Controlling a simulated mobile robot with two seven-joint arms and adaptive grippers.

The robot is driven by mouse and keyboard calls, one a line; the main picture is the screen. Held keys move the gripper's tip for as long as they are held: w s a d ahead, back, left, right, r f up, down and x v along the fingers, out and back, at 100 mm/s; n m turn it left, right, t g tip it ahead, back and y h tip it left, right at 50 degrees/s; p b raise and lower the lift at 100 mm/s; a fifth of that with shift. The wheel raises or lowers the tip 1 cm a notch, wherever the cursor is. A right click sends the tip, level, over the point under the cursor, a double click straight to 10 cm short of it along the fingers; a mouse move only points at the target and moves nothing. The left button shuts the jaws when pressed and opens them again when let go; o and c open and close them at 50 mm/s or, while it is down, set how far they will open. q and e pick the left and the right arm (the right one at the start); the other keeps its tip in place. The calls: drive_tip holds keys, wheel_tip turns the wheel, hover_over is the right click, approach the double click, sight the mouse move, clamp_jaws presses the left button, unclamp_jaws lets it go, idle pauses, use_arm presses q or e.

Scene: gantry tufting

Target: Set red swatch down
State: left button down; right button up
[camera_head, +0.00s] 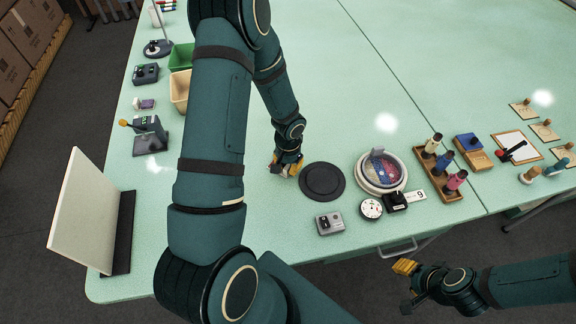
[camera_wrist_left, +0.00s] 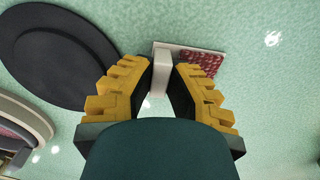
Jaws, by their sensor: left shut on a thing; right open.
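The red swatch (camera_wrist_left: 203,63) shows in the left wrist view as a pale plate with a red tufted patch and a pale upright tab (camera_wrist_left: 162,78). My left gripper (camera_wrist_left: 163,85) is shut on that tab, with one yellow finger on each side. In the head view my left gripper (camera_head: 287,168) is low over the green table, just left of a black round disc (camera_head: 322,181). The swatch is mostly hidden there, and I cannot tell whether it touches the table. My right gripper (camera_head: 405,283) is open and empty, in front of the table's edge.
A wooden rack (camera_head: 439,172) holds several spools. A pale panel (camera_head: 84,211) stands at left. The table's far middle is clear.

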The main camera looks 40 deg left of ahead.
use_arm(q)
drive_tip(key=shift+f, duration=0.1)
drive_tip(key=c, duration=1)
unclamp_jaws()
